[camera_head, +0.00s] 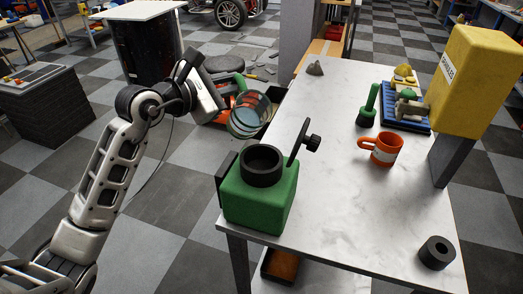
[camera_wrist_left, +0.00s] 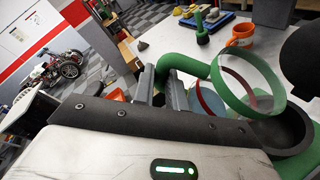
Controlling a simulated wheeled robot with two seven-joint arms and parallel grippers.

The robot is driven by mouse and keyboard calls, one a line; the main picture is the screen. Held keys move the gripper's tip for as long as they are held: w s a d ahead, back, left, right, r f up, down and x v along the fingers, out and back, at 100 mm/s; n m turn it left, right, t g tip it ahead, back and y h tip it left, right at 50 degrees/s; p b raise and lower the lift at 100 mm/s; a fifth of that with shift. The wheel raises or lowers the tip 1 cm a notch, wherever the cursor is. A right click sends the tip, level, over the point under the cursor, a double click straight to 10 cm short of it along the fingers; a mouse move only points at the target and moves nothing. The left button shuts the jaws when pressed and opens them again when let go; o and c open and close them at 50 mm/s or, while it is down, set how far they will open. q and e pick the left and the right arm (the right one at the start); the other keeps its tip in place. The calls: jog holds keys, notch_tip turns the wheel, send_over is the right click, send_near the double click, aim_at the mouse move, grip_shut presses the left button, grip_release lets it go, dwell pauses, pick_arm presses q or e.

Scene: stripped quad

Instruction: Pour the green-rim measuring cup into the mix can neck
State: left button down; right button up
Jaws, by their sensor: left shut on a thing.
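The clear green-rim measuring cup (camera_head: 250,116) hangs tilted in the air just behind the mix can in the head view. My left gripper (camera_head: 222,103) is shut on its green handle, which the left wrist view shows between the fingers (camera_wrist_left: 172,88). The cup's green rim (camera_wrist_left: 246,88) overlaps the black neck in the wrist view; I cannot tell whether they touch. The green mix can (camera_head: 260,198) stands upright at the table's near left corner, its black neck (camera_head: 262,167) open at the top. Any contents of the cup are not clear. My right gripper is out of view.
A black knob on a lever (camera_head: 312,143) stands up beside the can. The table's middle is clear.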

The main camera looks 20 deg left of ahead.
pick_arm(q)
jog(key=w+a+f+n+g+h, duration=0.1)
jog(key=w+a+f+n+g, duration=0.3)
jog(key=f, duration=0.3)
jog(key=shift+n+t+h, duration=0.3)
jog(key=shift+n, duration=0.4)
jog(key=r, duration=0.4)
jog(key=shift+w+a+r, duration=0.15)
jog(key=shift+w+r, duration=0.15)
jog(key=shift+w, duration=0.05)
jog(key=shift+s+f, duration=0.1)
